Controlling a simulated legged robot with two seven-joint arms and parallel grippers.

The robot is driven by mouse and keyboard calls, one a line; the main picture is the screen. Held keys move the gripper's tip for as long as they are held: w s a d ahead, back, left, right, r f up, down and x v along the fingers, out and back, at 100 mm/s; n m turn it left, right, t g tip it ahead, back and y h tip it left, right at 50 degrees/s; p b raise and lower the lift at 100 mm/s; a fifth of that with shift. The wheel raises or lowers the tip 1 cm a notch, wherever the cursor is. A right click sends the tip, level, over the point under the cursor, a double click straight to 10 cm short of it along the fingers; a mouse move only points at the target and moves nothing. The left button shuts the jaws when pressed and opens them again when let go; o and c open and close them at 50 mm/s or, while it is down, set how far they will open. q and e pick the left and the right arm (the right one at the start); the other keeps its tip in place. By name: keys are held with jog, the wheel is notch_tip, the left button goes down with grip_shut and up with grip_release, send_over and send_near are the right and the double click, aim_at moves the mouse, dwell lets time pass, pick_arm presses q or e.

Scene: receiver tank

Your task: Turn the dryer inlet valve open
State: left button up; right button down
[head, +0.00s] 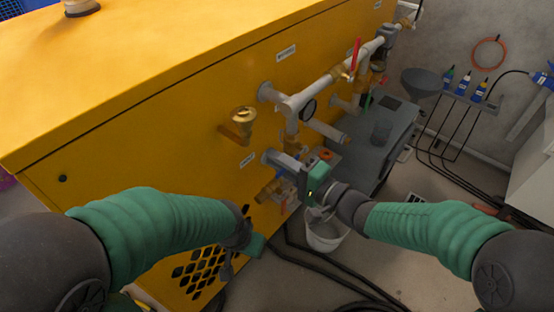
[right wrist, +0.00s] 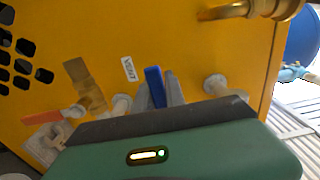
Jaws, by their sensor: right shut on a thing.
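A blue valve lever (right wrist: 154,84) shows in the right wrist view, between the two grey fingers of my right gripper (right wrist: 160,90), which are shut on it. The lever sits by a pipe on the yellow housing, near a small white label (right wrist: 128,69) whose text I cannot read surely. In the head view my right gripper (head: 303,190) is against the lower pipework and hides most of the valve. My left gripper (head: 250,246) is low in front of the yellow housing, apart from the valve; its finger opening is not clear.
The yellow housing (head: 130,95) fills the left and middle. A red lever (head: 355,56) is on the upper pipe, and an orange handle (right wrist: 42,117) shows at lower left in the wrist view. A brass fitting (head: 240,120) juts out. A white bucket (head: 325,237) and dark hoses lie below.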

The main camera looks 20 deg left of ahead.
jog(key=shift+s+f, duration=0.1)
jog(key=shift+f, duration=0.1)
jog(key=shift+f+n+p, duration=0.7)
jog(key=shift+n+p, duration=0.05)
jog(key=shift+n, duration=0.45)
jog(key=shift+w+d+f+n+p, duration=0.1)
jog(key=shift+w+f+n+p, duration=0.1)
jog(key=shift+f+n, duration=0.55)
jog(key=shift+w+d+f+n+p, duration=0.1)
jog(key=shift+w+f+n+p, duration=0.2)
jog(key=shift+n, duration=0.75)
jog(key=shift+s+f, duration=0.1)
jog(key=shift+s, duration=0.05)
jog(key=c, duration=1.4)
grip_release()
jog(key=shift+a, duration=0.1)
jog(key=shift+r, duration=0.2)
